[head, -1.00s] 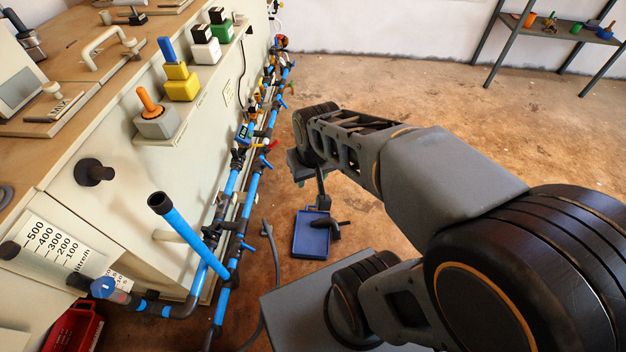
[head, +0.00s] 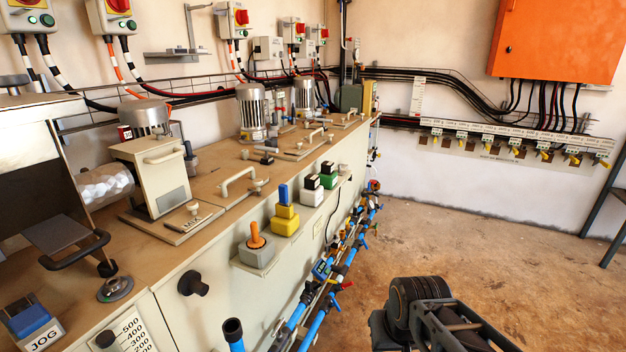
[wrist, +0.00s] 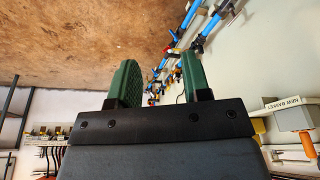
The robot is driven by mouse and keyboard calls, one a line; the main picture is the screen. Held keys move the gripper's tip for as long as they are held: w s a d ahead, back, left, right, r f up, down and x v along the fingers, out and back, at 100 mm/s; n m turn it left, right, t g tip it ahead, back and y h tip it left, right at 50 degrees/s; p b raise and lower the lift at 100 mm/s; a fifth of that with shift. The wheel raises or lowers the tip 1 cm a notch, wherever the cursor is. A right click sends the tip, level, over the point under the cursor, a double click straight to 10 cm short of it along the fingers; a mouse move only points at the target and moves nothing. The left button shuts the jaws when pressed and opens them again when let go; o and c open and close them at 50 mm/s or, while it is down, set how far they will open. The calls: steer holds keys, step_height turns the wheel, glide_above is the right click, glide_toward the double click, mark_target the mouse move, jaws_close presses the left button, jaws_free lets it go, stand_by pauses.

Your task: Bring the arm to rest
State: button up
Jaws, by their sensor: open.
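My gripper (wrist: 160,85) shows in the wrist view, with its two green fingers apart and nothing between them. Beyond the fingers are the brown floor and the blue pipes. In the head view only part of my arm shows at the bottom right, over the floor and to the right of the blue pipes. The gripper's fingers are out of the head view.
A long bench (head: 225,165) with control blocks and motors runs along the left. Blue pipes (head: 345,262) with valves run low along its front. An orange cabinet (head: 556,40) hangs on the back wall. The brown floor (head: 470,220) at right is largely clear.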

step_height(320, 180, up, 25)
steer(key=w+d+m+t+p, duration=0.2)
steer(key=w+d+p, duration=0.1)
steer(key=p, duration=1.6)
steer(key=s+a+r+n+g+p, duration=0.1)
steer(key=s+a+r+n+p, duration=0.1)
steer(key=p, duration=0.5)
step_height(320, 180, up, 2)
steer(key=shift+s+a+r+n, duration=0.1)
steer(key=shift+s+a+n, duration=0.2)
steer(key=shift+s+a, duration=0.65)
